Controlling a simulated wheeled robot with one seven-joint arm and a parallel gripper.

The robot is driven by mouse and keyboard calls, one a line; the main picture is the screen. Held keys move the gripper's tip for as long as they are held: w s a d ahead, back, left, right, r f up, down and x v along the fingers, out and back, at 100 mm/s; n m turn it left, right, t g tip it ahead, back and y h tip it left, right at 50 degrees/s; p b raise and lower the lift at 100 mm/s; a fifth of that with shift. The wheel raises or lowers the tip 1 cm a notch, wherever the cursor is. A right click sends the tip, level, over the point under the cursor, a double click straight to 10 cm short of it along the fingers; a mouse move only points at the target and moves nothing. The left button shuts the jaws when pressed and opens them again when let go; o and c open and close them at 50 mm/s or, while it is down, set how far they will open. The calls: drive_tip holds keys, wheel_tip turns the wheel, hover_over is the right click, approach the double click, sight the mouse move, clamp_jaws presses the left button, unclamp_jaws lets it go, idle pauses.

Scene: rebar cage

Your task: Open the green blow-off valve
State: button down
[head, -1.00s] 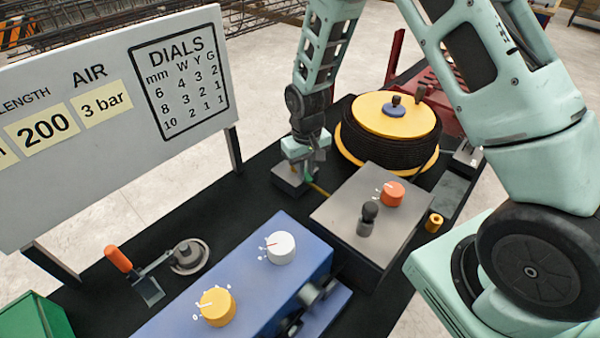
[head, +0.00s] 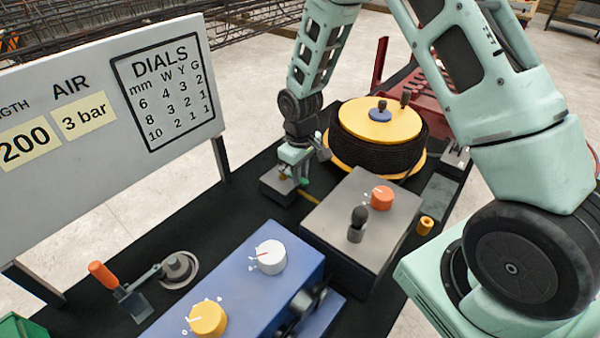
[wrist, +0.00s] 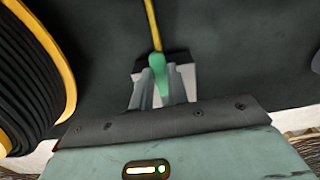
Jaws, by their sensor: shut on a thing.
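The green valve handle (wrist: 157,72) shows in the wrist view between my gripper's two grey fingers (wrist: 162,88), which are shut on it. A yellow line (wrist: 151,25) runs away from the handle's far end. In the head view my gripper (head: 294,176) points down at a small dark grey block (head: 272,190) on the black bench top. A bit of the green handle (head: 304,182) shows beside the fingers. The valve body is mostly hidden, and I cannot tell the handle's exact angle.
A black coil with a yellow top (head: 357,123) stands right behind my gripper. A grey box (head: 338,231) with an orange knob and black lever is close in front. A blue box (head: 235,300) with dials, an orange-handled clamp (head: 103,274) and a sign board (head: 90,150) stand nearby.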

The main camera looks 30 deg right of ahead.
drive_tip(key=shift+w, duration=0.1)
drive_tip(key=c, duration=1.4)
unclamp_jaws()
drive_tip(key=shift+o, duration=0.2)
wheel_tip(320, 180, up, 18)
drive_tip(key=b, duration=0.3)
drive_tip(key=shift+f, duration=0.25)
drive_tip(key=s+a+r+n, duration=0.1)
drive_tip(key=s+a+n, duration=0.1)
drive_tip(key=s+a, duration=1.1)
drive_tip(key=s+a+f+n, duration=0.1)
drive_tip(key=s, duration=1.3)
drive_tip(key=shift+s+f+y, duration=0.15)
drive_tip(key=shift+s+y, duration=0.15)
drive_tip(key=shift+s, duration=0.1)
